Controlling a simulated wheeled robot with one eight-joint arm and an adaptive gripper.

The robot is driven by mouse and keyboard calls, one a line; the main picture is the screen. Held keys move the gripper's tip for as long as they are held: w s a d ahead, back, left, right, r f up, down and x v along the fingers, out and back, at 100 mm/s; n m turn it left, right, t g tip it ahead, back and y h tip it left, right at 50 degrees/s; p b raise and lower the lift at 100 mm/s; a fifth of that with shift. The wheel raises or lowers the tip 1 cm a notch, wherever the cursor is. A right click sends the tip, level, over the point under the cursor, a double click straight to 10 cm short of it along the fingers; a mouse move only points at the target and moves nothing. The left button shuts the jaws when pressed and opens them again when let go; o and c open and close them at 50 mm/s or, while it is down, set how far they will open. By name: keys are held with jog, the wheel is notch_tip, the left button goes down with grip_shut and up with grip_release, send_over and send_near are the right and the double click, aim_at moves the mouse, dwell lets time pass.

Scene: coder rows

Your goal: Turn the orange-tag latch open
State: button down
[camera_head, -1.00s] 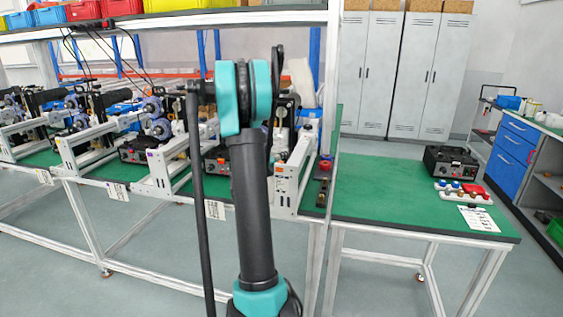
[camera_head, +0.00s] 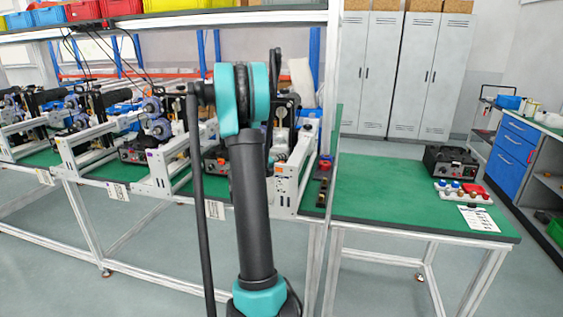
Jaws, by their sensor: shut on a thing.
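My own arm, a dark column with teal joints, stands in the middle of the view and covers part of the bench. A coder unit with a white frame (camera_head: 287,186) stands at the right end of the row, partly behind my arm. A small orange mark (camera_head: 281,170) shows on its front plate; I cannot tell whether it is the latch's tag. The latch itself cannot be made out. My gripper cannot be made out either; the area behind my arm is hidden.
More coder units (camera_head: 88,148) stand along the green bench to the left. The right green table (camera_head: 375,185) has a wide clear area. A black box (camera_head: 450,160) and a tray of coloured knobs (camera_head: 463,191) sit at its right. Grey lockers (camera_head: 405,75) stand behind.

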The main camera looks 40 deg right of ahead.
jog(key=n, duration=0.1)
jog(key=n+h, duration=0.2)
jog(key=n, duration=0.1)
jog(key=shift+f, duration=0.25)
jog(key=shift+f+n+t+h, duration=0.1)
jog(key=shift+n+t+h, duration=0.2)
jog(key=shift+n, duration=0.7)
jog(key=shift+f+n+t+h, duration=0.15)
jog(key=shift+n+h, duration=0.25)
jog(key=shift+n, duration=0.6)
jog(key=shift+r, duration=0.1)
jog(key=c, duration=1.4)
grip_release()
jog(key=shift+o, duration=0.2)
jog(key=shift+a, duration=0.15)
jog(key=v, duration=0.7)
jog(key=shift+s+a, duration=0.1)
